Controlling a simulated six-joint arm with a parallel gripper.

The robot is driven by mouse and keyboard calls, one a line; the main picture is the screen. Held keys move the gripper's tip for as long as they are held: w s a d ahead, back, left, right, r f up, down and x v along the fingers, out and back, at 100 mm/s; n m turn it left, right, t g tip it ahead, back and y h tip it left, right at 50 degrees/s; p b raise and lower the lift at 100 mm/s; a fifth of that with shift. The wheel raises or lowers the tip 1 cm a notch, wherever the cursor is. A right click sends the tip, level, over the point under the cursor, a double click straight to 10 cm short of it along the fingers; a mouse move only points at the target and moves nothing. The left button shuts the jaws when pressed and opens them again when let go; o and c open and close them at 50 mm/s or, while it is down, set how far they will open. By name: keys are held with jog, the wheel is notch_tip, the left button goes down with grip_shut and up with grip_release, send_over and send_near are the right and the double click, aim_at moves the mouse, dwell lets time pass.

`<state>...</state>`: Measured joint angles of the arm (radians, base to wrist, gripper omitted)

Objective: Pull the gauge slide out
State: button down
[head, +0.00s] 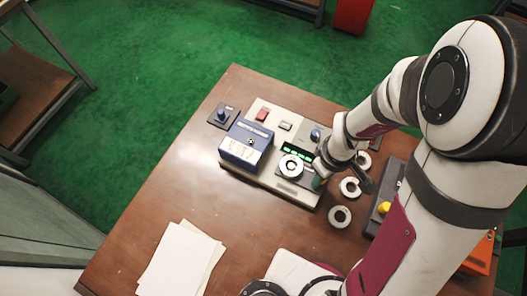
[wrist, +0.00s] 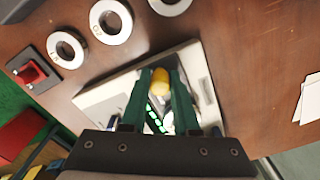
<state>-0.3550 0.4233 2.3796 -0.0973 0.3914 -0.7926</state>
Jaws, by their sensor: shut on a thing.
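The gauge station stands on the brown table, with a pale base plate (head: 255,178), a blue meter box (head: 246,143) and a green-lit display (head: 297,152). A pale ring (head: 291,167) lies on a dark part of the station, beside my gripper. My gripper (head: 319,182) is low at the station's right edge, partly hidden by my wrist. In the wrist view, the dark green fingers of my gripper (wrist: 161,76) are shut on a yellow knob (wrist: 160,82). The green display (wrist: 155,115) shows behind them. The gauge slide's body is mostly hidden by the fingers.
Loose metal rings (head: 340,217) lie on the table right of the station; they also show in the wrist view (wrist: 67,50). A dark box with a yellow button (head: 384,207) is farther right. White papers (head: 182,262) lie at the front left. The table between papers and station is clear.

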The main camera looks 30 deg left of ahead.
jog(key=shift+w+d, duration=0.1)
jog(key=shift+d, duration=0.2)
dwell(0.4)
jog(key=c, duration=0.8)
grip_release()
jog(key=shift+c, duration=0.2)
notch_tip(320, 180, up, 7)
jog(key=shift+f, duration=0.1)
